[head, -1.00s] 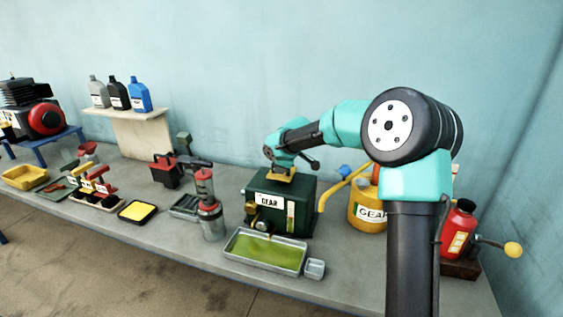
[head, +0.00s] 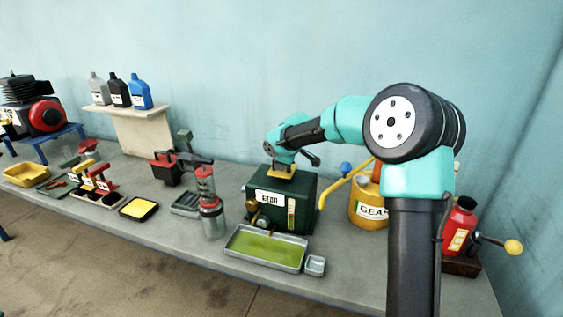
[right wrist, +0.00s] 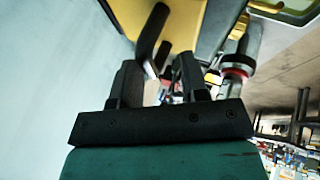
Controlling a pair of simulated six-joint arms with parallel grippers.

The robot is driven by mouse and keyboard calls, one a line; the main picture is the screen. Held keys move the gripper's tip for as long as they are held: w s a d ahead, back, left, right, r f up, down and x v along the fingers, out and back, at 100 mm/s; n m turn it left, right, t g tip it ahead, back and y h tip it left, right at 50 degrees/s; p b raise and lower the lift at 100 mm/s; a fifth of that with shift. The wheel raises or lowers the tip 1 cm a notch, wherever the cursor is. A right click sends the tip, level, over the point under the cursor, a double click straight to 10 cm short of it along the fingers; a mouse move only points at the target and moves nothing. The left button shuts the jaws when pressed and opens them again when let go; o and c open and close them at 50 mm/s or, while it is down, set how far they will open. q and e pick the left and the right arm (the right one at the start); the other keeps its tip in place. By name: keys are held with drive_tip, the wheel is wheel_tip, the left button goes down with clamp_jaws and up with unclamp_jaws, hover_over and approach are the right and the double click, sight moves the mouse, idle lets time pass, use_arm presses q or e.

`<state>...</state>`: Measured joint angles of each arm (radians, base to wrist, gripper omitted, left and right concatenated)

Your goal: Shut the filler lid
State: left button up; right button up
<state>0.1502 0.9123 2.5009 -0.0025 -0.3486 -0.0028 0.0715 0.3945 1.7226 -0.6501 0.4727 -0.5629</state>
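The dark green gear box (head: 299,212) stands on the bench in the head view, with a label, a glass sight strip and brass fittings on its front. A small yellow filler part (head: 281,175) sits on its top. My right gripper (head: 278,163) is right above this part, its fingertips hard to make out. In the right wrist view, my right gripper (right wrist: 160,78) has its two fingers apart. A dark curved lever (right wrist: 152,30) shows just beyond the gap, in front of a yellow surface (right wrist: 187,22). I cannot tell whether the fingers touch it. My left gripper is not in view.
A tray of green liquid (head: 263,248) lies in front of the gear box. A red-topped clear cylinder (head: 210,208) stands left of it. A yellow can (head: 366,208) and a red can (head: 459,226) stand to its right. Bottles (head: 140,93) stand on a shelf behind.

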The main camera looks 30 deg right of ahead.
drive_tip(key=v, duration=1.7)
drive_tip(key=shift+s, duration=0.1)
